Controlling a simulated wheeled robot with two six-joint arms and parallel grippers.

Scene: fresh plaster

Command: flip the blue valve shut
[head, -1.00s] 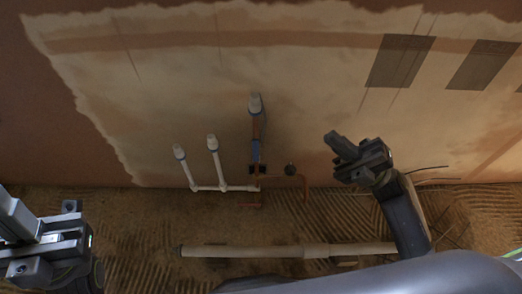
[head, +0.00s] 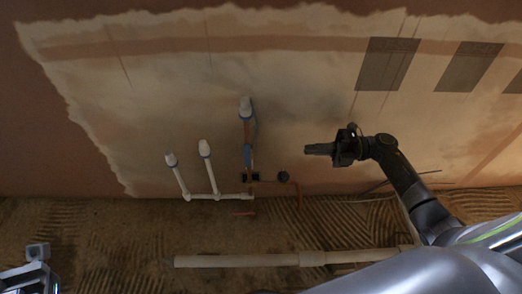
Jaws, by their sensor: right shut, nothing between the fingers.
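The blue valve (head: 247,155) shows as a small blue handle on the upright copper pipe, near the middle of the head view. The handle lies in line with the pipe, just above a dark fitting. My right gripper (head: 308,149) is shut and empty, to the right of the valve and apart from it, its fingers pointing left toward it. My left gripper (head: 38,252) is only partly in view at the lower left corner, far from the valve; its fingers are not clear.
A white-capped pipe end (head: 245,106) tops the copper pipe. Two white pipes (head: 208,165) stand left of it. A round dark fitting (head: 283,176) sits between the valve and my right arm. A thick pale pipe (head: 280,259) lies along the ribbed ground.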

